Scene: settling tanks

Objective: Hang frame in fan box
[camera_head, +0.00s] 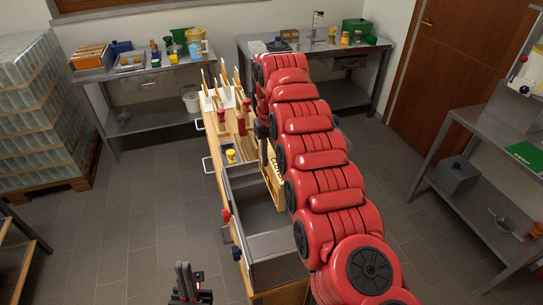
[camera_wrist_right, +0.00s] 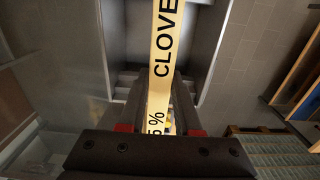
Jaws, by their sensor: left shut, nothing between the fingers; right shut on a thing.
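My right gripper (camera_wrist_right: 160,112) is shut on a pale wooden frame (camera_wrist_right: 165,45) with black lettering, "CLOVE" and a percent sign. In the head view the frame (camera_head: 272,172) shows beside my red right arm, which hides much of it and the right gripper. A grey metal-walled box (camera_head: 238,172), which I take for the fan box, is on the long wooden bench. In the right wrist view its grey interior (camera_wrist_right: 130,40) lies beyond the frame; I cannot tell whether the frame touches it. My left gripper (camera_head: 188,283) is shut and empty at the bottom, left of the bench.
The bench holds white upright pieces (camera_head: 222,97), red clamps and a small yellow item (camera_head: 231,156). Steel tables with goods stand behind, a steel shelf (camera_head: 485,155) at right, and a pallet of jars (camera_head: 40,110) at left.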

